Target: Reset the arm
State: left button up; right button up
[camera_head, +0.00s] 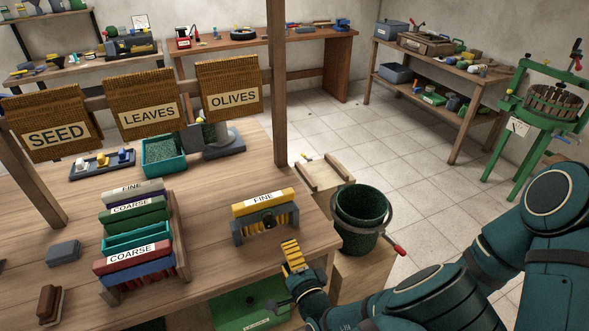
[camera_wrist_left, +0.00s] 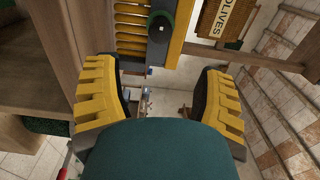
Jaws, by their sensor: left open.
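My left gripper (camera_head: 293,258) is beside the front right edge of the wooden table (camera_head: 215,280), near the yellow piece marked FINE (camera_head: 263,203) in its grey stand (camera_head: 265,228). In the left wrist view its two yellow ridged fingers (camera_wrist_left: 164,95) are spread wide, with nothing held between them. Past the fingertips, a yellow slatted piece with a round dark knob (camera_wrist_left: 161,26) shows at the top of that view. My right gripper is not in view.
A dark green bucket (camera_head: 362,212) stands right of the table. A wooden post (camera_head: 277,80) rises behind the stand, and signs marked SEED, LEAVES and OLIVES (camera_head: 230,85) hang at the back. Tiled floor (camera_head: 430,160) lies open beyond.

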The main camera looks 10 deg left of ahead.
pick_arm(q)
jog(key=s+a+f+n+g+h, duration=0.2)
jog(key=s+f+n+g+h, duration=0.15)
jog(key=f, duration=0.35)
jog(key=s+a+f+n+g+h, duration=0.1)
jog(key=s+f+n+g+h, duration=0.1)
jog(key=f+g, duration=0.4)
jog(key=s+d+r+n+g+h, duration=0.1)
jog(key=s+d+n+g+h, duration=0.1)
jog(key=s+n+g+h, duration=0.2)
jog(key=shift+s+d+n+h, duration=0.4)
jog(key=shift+s+n+h, duration=1.35)
jog(key=shift+s+h, duration=0.5)
jog(key=shift+s, duration=0.1)
